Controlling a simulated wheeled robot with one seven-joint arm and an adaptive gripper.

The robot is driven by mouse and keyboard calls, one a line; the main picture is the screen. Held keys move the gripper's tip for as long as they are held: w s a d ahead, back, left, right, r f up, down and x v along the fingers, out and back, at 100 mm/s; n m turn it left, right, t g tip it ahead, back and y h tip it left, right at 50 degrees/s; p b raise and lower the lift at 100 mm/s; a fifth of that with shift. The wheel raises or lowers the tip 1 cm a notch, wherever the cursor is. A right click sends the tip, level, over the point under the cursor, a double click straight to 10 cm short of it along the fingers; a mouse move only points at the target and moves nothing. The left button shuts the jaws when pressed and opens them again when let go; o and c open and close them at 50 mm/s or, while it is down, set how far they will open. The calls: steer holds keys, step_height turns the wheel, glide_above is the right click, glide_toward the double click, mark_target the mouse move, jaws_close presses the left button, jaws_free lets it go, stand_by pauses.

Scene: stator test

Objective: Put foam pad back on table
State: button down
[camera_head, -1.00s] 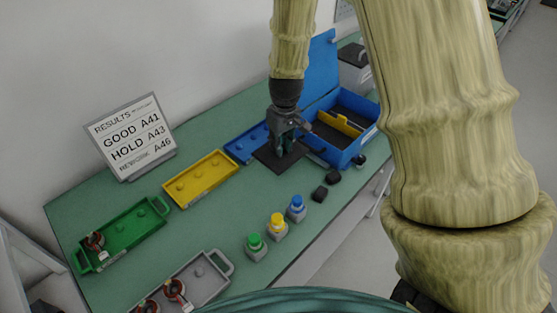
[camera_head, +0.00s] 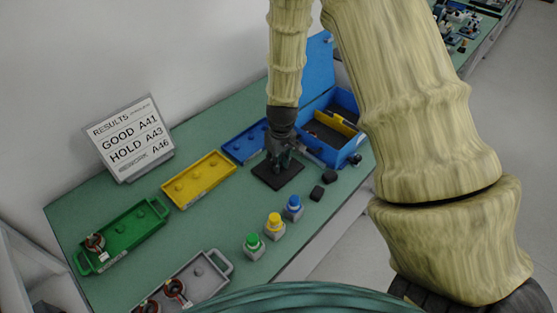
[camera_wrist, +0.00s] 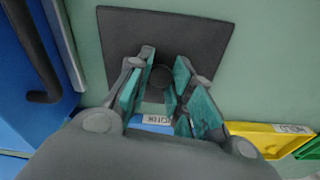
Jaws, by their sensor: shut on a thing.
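The foam pad (camera_head: 290,181) is a dark square sheet at the far end of the green table (camera_head: 217,230), in front of the blue tray and left of the open blue box. It lies flat, on the table or very close above it; I cannot tell if there is a gap. My gripper (camera_head: 277,166) points down over its middle. In the wrist view the pad (camera_wrist: 190,35) fills the upper middle, and my gripper (camera_wrist: 160,85) is shut on the round dark knob at its centre. The fingers hide part of the pad.
The blue box (camera_head: 345,148) with raised lid stands close right of the pad. Blue (camera_head: 240,150), yellow (camera_head: 199,183), green (camera_head: 125,235) and grey (camera_head: 205,285) trays lie leftward. Two black blocks (camera_head: 323,187) and coloured-top buttons (camera_head: 274,226) stand nearer. A results sign (camera_head: 128,138) stands behind.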

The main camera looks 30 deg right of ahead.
steer(key=c, duration=1.3)
jaws_free()
steer(key=shift+f, duration=0.15)
steer(key=shift+o, duration=0.2)
step_height(320, 180, up, 12)
steer(key=s+b, duration=0.1)
steer(key=b, duration=0.1)
steer(key=shift+b, duration=0.35)
